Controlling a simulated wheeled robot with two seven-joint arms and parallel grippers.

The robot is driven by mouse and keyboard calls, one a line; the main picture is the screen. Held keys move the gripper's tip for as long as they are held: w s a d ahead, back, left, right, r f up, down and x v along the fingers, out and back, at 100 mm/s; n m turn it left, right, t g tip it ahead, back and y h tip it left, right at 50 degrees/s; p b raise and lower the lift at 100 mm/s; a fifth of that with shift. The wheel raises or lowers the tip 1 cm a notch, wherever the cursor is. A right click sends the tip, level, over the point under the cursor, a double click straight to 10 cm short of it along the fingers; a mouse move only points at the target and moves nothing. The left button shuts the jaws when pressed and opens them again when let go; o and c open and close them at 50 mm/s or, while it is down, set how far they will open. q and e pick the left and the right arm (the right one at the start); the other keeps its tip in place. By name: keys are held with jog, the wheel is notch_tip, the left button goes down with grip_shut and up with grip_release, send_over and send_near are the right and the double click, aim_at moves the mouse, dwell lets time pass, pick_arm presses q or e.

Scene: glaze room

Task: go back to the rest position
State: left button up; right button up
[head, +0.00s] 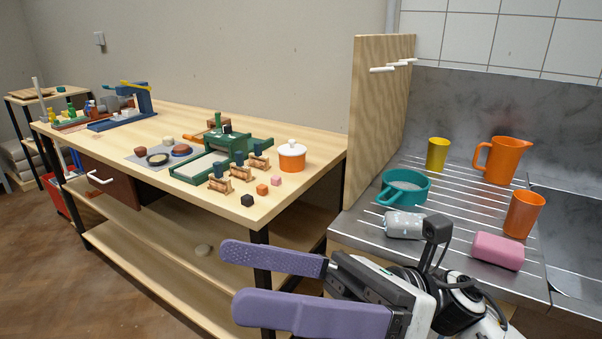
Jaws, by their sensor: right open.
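My right gripper (277,285) shows at the bottom middle of the head view, with its arm coming in from the lower right. Its two purple fingers are spread apart and point left. Nothing is between them. It is in front of the gap between the wooden workbench (305,187) and the metal draining counter (358,232), nearer to me than both. My left gripper is not in view.
The workbench holds an orange lidded pot (291,158), a green press (225,150) and small cubes. The counter holds a teal strainer (405,188), an orange jug (505,160), a yellow cup (438,154), an orange cup (523,214) and a pink block (497,251). Floor (60,270) is clear at lower left.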

jog(key=w+d+f+m+t, duration=0.35)
jog(key=w+m+t, duration=0.45)
jog(key=m+t, duration=0.75)
jog(key=w+d+f+m+t+h, duration=0.35)
jog(key=f+m+h, duration=0.25)
jog(key=f+m, duration=0.3)
jog(key=w+d+f+m+t+h, duration=0.2)
jog(key=d+f+m+h, duration=0.2)
jog(key=f+m+h, duration=0.5)
jog(key=s+d+f+m+g+h, duration=0.1)
jog(key=s+d+f+m+g, duration=0.1)
jog(key=s+f+m, duration=0.3)
jog(key=s+d+f+m+g+h, duration=0.2)
jog(key=s+f+m, duration=0.3)
jog(key=f, duration=0.7)
jog(key=s+d+f+m+g+h, duration=0.1)
jog(key=s+d+f+m+g, duration=0.2)
jog(key=s+f, duration=0.4)
notch_tip(320, 180, down, 2)
jog(key=shift+s+d+f+m+g+p, duration=0.2)
jog(key=shift+d+m+g+p, duration=0.25)
jog(key=shift+m, duration=0.5)
